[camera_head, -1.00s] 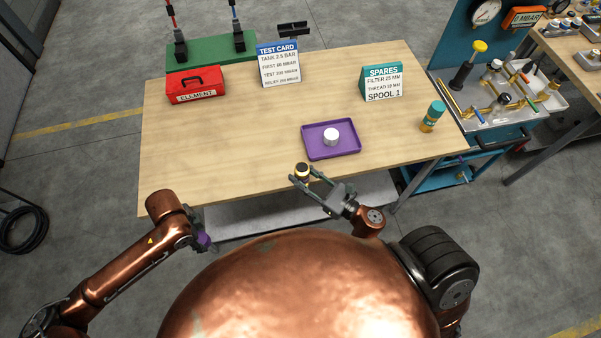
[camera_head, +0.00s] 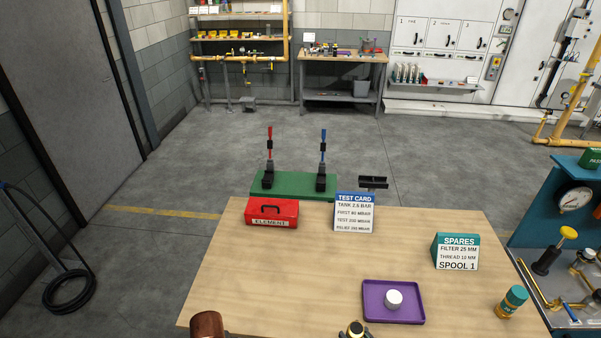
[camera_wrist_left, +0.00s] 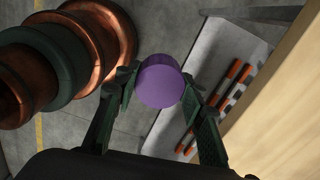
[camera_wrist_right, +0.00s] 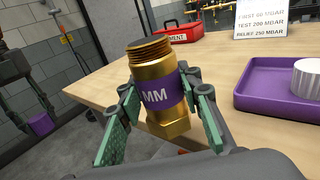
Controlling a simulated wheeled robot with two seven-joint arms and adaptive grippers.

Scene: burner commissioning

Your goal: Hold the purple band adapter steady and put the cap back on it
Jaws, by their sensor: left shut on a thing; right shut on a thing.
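The brass adapter (camera_wrist_right: 158,113) with a purple band marked "MM" stands roughly upright, slightly tilted, in my right gripper (camera_wrist_right: 157,92), its bare threaded end up. Its dark top (camera_head: 354,328) just shows at the bottom edge of the head view. My left gripper (camera_wrist_left: 158,86) is shut on a round purple cap (camera_wrist_left: 160,82), whose flat face shows in the left wrist view. The right wrist view shows this purple cap (camera_wrist_right: 41,123) at the far left, well apart from the adapter and lower in the picture. Most of both grippers is outside the head view.
A purple tray (camera_head: 373,312) holding a white knurled cylinder (camera_head: 394,298) lies on the wooden table (camera_head: 300,270). The table's left middle is clear.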

